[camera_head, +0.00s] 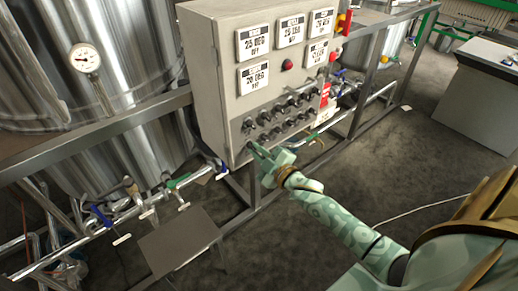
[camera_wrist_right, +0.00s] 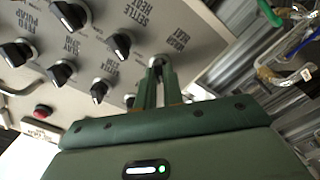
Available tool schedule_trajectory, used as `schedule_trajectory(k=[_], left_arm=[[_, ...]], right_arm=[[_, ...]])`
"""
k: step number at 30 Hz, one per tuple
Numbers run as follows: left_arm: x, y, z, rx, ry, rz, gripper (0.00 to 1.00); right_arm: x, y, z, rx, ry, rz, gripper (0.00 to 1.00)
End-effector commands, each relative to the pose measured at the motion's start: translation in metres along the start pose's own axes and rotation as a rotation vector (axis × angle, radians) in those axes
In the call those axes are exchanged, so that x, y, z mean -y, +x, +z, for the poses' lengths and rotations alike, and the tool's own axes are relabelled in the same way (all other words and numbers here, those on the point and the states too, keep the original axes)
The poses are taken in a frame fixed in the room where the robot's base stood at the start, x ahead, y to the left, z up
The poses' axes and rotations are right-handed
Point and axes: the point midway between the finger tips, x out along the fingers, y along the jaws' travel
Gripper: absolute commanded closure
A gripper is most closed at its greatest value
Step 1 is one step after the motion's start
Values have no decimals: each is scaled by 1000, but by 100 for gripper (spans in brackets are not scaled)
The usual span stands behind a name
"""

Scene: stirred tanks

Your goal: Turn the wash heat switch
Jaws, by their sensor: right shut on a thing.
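The wash heat switch (camera_wrist_right: 156,62) is a knob beside the "WASH HEAT" label on the grey control panel (camera_wrist_right: 150,18), in the right wrist view. My right gripper (camera_wrist_right: 158,80) is shut on it; the fingertips hide much of the knob, so its pointer direction cannot be read. In the head view my right gripper (camera_head: 256,151) reaches the lower left corner of the panel (camera_head: 213,70), its arm coming from the lower right. My left gripper is not in view.
Other black knobs (camera_wrist_right: 118,45) sit close by, and a red button (camera_wrist_right: 43,111) is farther off. Display plates (camera_head: 253,77) are on the panel's upper part. Pipes with valve handles (camera_head: 178,181) run below left, near steel tanks (camera_head: 110,50). Open floor (camera_head: 390,165) lies to the right.

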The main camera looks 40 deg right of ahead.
Motion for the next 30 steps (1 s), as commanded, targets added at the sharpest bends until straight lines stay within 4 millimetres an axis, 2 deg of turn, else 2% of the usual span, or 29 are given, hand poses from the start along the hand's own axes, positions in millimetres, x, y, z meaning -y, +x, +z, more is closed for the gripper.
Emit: schedule_trajectory(k=[3,15,30], left_arm=[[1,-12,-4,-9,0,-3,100],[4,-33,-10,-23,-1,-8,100],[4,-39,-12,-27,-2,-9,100]], right_arm=[[-3,0,-3,1,95,0,100],[-1,0,-1,1,374,-1,100],[1,0,0,1,486,-2,100]])
